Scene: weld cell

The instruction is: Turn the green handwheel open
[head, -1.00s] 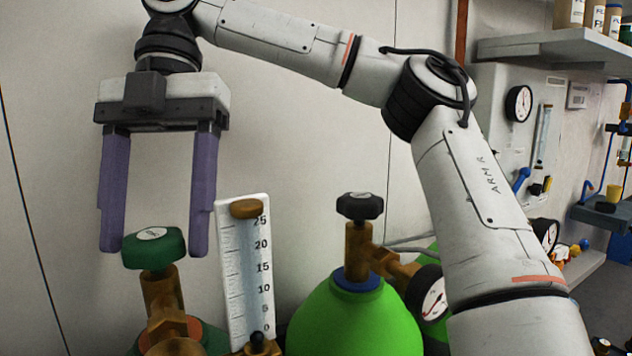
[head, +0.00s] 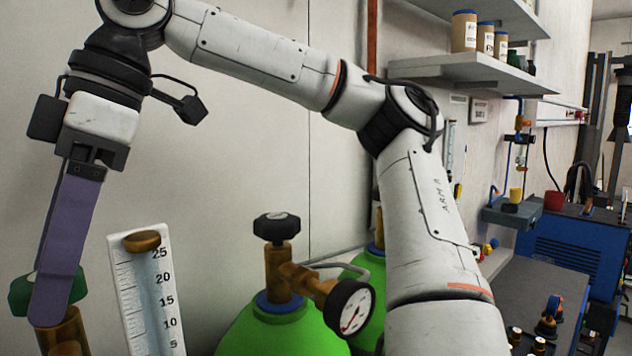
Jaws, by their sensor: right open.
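The green handwheel (head: 19,296) sits on a brass valve stem (head: 62,338) at the lower left of the head view. My right gripper (head: 50,308) reaches down to it, seen edge-on and open. Its near purple finger crosses in front of the handwheel, so only the wheel's left and right edges show. The far finger is hidden, and I cannot tell whether the fingers touch the wheel. My left gripper is out of view.
A flowmeter tube (head: 150,300) with a scale stands just right of the handwheel. A green cylinder (head: 275,335) with a black-knobbed valve (head: 277,227) and a gauge (head: 350,308) is further right. Shelves (head: 470,72) hang above. Bare wall lies behind the gripper.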

